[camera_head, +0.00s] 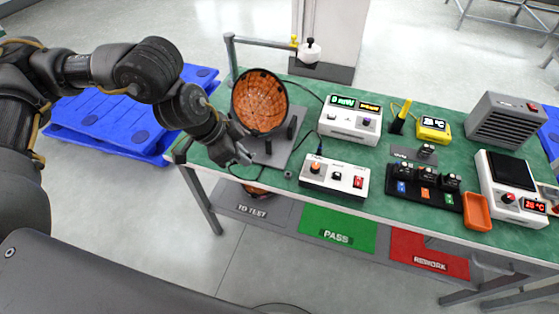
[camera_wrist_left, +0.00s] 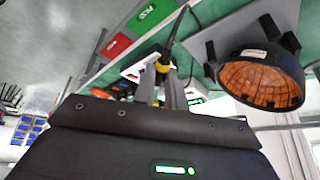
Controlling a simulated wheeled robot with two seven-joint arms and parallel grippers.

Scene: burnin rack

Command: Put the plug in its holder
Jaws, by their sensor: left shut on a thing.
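My left gripper (camera_head: 240,155) is over the left end of the green bench, just in front of the lamp-like bowl. In the left wrist view its fingers (camera_wrist_left: 166,88) are shut on a small yellow and black piece, which looks like the plug (camera_wrist_left: 162,66). In the head view the gripper hides the plug. A dark cable runs along the bench below the gripper. A small grey ring (camera_head: 288,174) sits near the bench's front edge; I cannot tell whether it is the plug's holder. My right gripper is not in view.
The black bowl with orange inside (camera_head: 260,102) stands on a dark base beside the gripper. A white control box (camera_head: 336,178) and a display unit (camera_head: 350,120) are to its right. Farther right are a black block rack (camera_head: 424,190) and an orange tray (camera_head: 477,211).

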